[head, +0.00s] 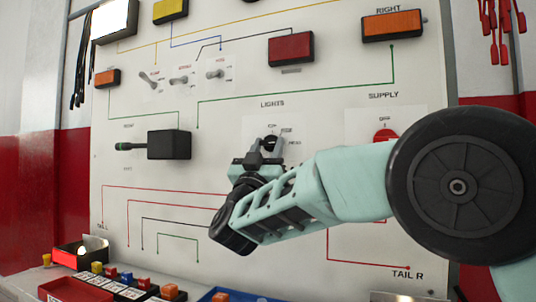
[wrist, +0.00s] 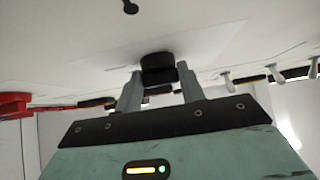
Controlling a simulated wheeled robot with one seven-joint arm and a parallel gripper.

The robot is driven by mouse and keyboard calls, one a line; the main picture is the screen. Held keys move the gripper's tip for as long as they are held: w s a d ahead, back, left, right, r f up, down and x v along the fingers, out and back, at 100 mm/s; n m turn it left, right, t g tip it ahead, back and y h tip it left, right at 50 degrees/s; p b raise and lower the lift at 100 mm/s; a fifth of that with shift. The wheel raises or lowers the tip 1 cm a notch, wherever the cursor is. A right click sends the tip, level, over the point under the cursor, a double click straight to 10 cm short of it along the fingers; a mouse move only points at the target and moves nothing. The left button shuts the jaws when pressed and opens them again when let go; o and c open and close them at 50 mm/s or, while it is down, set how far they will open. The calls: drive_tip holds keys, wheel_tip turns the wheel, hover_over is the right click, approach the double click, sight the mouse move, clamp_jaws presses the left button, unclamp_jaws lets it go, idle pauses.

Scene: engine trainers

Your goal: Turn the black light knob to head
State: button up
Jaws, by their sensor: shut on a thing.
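The black light knob (head: 270,142) sits on a white plate under the word LIGHTS on the upright panel. My gripper (head: 266,149) reaches it from below, with one grey finger on either side. In the wrist view the dark round knob (wrist: 158,66) shows between the tips of my gripper (wrist: 158,84), which is shut on it. The small labels around the knob are partly legible; HEAD appears at its right. The knob's pointer is hidden, so I cannot tell which label it faces.
A red supply knob (head: 385,135) sits right of the light knob, behind my arm. A black box with a lever (head: 168,145) and several toggle switches (head: 183,78) lie left. Small parts and a red tray (head: 75,291) line the bench below.

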drive_tip(key=shift+m, duration=0.3)
drive_tip(key=o, duration=1)
drive_tip(key=v, duration=1.7)
drive_tip(key=shift+s+a+f+p, duration=0.1)
drive_tip(key=shift+a+f+p, duration=0.1)
drive_tip(key=shift+p, duration=0.1)
